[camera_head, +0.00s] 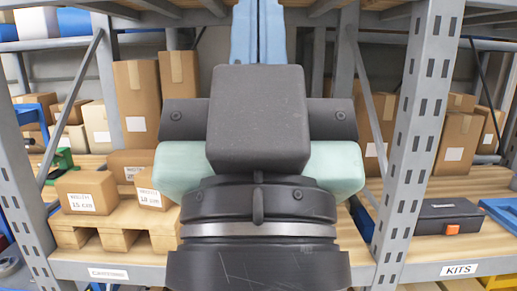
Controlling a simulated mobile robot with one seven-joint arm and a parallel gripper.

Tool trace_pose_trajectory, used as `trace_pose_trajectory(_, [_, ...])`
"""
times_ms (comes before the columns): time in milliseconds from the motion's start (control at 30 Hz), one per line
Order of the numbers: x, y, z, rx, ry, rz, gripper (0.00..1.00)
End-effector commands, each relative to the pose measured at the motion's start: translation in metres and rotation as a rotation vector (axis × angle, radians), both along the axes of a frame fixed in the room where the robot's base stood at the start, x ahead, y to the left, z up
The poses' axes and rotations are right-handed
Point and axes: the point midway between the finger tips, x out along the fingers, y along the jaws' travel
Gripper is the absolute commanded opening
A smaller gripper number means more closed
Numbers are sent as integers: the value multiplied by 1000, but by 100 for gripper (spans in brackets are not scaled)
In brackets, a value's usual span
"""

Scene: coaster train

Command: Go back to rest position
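A large part of my own arm fills the middle of the camera_head view. It has a black cylindrical joint with a silver ring, a dark block and pale green pieces at both sides. This appears to be the end of my arm with my gripper (258,120), seen from behind. Its fingertips cannot be made out clearly, and no held object is visible. Pale blue upright strips show above the dark block, and I cannot tell whether they belong to my gripper.
A grey metal shelving rack (424,130) stands ahead, its posts left and right of my arm. Its wooden shelf holds cardboard boxes (88,192), a wooden pallet (118,222) and a black toolbox (449,216). A label reading KITS (459,270) is on the front edge at right.

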Motion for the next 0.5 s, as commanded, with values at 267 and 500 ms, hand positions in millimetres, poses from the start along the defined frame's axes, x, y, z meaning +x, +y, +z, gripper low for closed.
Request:
trace_pose_trajectory(267, [1,0,99,0,2,1,0])
trace_pose_trajectory(500, [1,1,141,0,2,1,0])
